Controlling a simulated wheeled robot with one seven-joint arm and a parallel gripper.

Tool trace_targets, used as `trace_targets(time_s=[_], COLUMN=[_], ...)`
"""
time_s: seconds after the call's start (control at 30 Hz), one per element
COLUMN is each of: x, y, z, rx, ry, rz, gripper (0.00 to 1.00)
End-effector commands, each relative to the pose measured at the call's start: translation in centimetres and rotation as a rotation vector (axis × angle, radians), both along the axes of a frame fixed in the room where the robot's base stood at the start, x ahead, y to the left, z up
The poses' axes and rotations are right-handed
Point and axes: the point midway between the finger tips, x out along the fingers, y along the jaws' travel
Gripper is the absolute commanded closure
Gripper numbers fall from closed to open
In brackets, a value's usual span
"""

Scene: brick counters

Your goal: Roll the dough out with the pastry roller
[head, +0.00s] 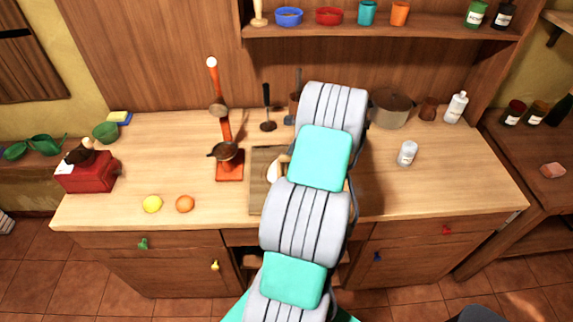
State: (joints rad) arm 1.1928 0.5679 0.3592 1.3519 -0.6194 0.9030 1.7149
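A pale, rounded lump that looks like the dough (272,172) lies on a wooden board (257,197) in the middle of the counter. A small light-wood piece (284,159) shows just above it at the edge of my arm; it may be a handle of the pastry roller, but I cannot tell. My arm covers the right part of the board and whatever lies there. My gripper is hidden behind the arm, so its hold and its distance from the dough do not show.
A red box-shaped grinder (86,173) stands far left. A pot (391,109) and a clear jar (407,154) stand right. The front right counter is clear.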

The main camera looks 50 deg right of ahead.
Motion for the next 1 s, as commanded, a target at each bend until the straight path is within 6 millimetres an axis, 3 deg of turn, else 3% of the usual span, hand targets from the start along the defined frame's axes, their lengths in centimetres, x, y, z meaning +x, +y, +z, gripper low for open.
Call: trace_targets(time_s=[0.4,1.0], x=[-2.2,0.7], y=[-1.8,0.9], z=[-0.5,-0.3], rx=[0.003,0.005], ry=[0.001,0.003], rz=[0.000,0.001], gripper=[0.58,0.58])
